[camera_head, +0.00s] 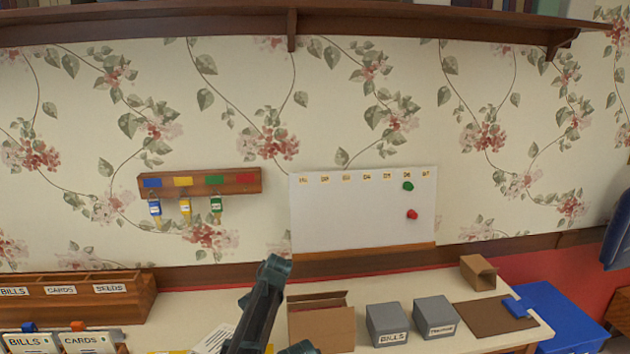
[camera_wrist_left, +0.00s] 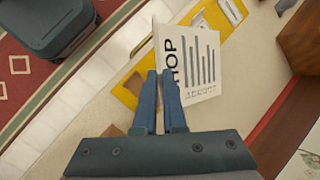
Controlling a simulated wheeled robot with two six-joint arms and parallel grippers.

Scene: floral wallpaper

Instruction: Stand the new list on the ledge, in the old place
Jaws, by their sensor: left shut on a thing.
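My left gripper (camera_wrist_left: 160,78) is shut on the edge of a white list card (camera_wrist_left: 203,62), seen in the left wrist view. The card has "HOP" visible in large letters and dark lines. In the head view my left arm rises from the bottom, and its fingers are not clear. A white sheet with print (camera_head: 212,340) shows beside it at the bottom edge; I cannot tell if it is the held card. A narrow wooden ledge (camera_head: 365,252) runs under the white board (camera_head: 345,215). No card is seen on it. My right gripper is not in view.
On the desk right of my arm stand a cardboard box (camera_head: 321,325), grey boxes (camera_head: 387,323) (camera_head: 436,316) and a small brown box (camera_head: 478,272). A wooden sorter (camera_head: 80,298) is at left. A key rack (camera_head: 200,182) hangs on the wall. A yellow tray (camera_wrist_left: 128,92) lies below the card.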

